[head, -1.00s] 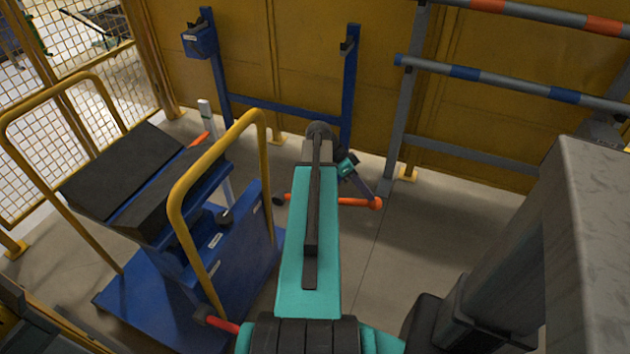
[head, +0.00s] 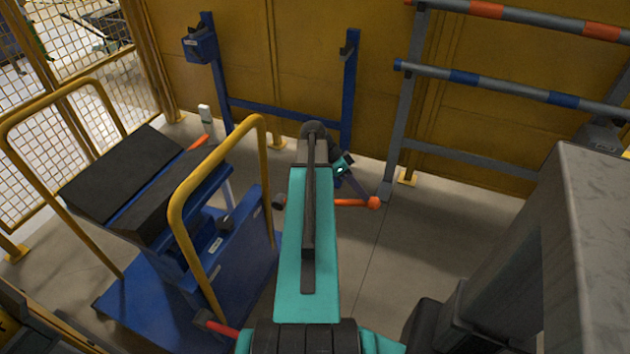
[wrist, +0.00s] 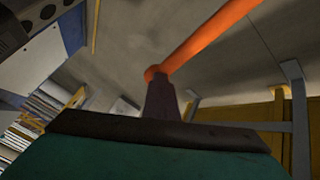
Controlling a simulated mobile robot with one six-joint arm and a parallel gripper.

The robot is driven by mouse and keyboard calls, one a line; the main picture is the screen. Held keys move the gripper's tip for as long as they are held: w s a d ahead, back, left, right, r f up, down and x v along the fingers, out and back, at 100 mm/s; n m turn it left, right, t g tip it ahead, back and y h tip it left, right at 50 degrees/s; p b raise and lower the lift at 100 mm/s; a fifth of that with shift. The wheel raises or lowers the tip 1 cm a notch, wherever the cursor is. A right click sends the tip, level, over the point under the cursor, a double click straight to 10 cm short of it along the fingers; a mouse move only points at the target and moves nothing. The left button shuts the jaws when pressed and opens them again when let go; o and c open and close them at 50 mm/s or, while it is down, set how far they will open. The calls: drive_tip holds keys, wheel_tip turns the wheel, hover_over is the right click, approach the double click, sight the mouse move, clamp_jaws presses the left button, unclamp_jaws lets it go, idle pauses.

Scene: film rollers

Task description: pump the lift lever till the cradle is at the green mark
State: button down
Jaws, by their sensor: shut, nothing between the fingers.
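The lift lever is an orange bar (head: 352,202) with a round end, partly hidden behind my arm in the head view. In the wrist view the lever (wrist: 205,40) runs up and right from its round end. My gripper (head: 366,192) is shut and empty beside that end; its dark fingers (wrist: 161,98) overlap the end in the wrist view, and I cannot tell if they touch it. The cradle, two black sloped pads (head: 130,175), tops the blue lift (head: 240,245). An orange pointer (head: 198,143) lies near a pale upright post (head: 206,118). I cannot make out the green mark.
Yellow rails (head: 185,205) flank the lift. A blue stand (head: 285,110) and a grey rack with striped rollers (head: 500,85) stand along the yellow wall. A grey column (head: 590,230) is at the right. Floor between rack and lift is open.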

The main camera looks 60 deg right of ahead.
drive_tip(key=w+r+p, duration=0.5)
drive_tip(key=r, duration=0.5)
drive_tip(key=shift+w+a+r, duration=0.15)
drive_tip(key=shift+w+r, duration=0.1)
drive_tip(key=shift+r, duration=0.15)
drive_tip(key=shift+f, duration=0.15)
drive_tip(key=shift+b+x, duration=1.4)
drive_tip(key=shift+x, duration=1.8)
drive_tip(key=shift+w+f, duration=0.15)
drive_tip(key=shift+w, duration=0.05)
drive_tip(key=shift+s+f+b, duration=0.5)
drive_tip(key=shift+f+b, duration=0.05)
drive_tip(key=shift+f, duration=0.4)
drive_tip(key=shift+s+f+b, duration=0.45)
drive_tip(key=shift+f+b, duration=0.15)
drive_tip(key=shift+f, duration=0.4)
drive_tip(key=shift+s+f+b, duration=0.5)
drive_tip(key=shift+f+b, duration=0.05)
drive_tip(key=shift+f, duration=0.4)
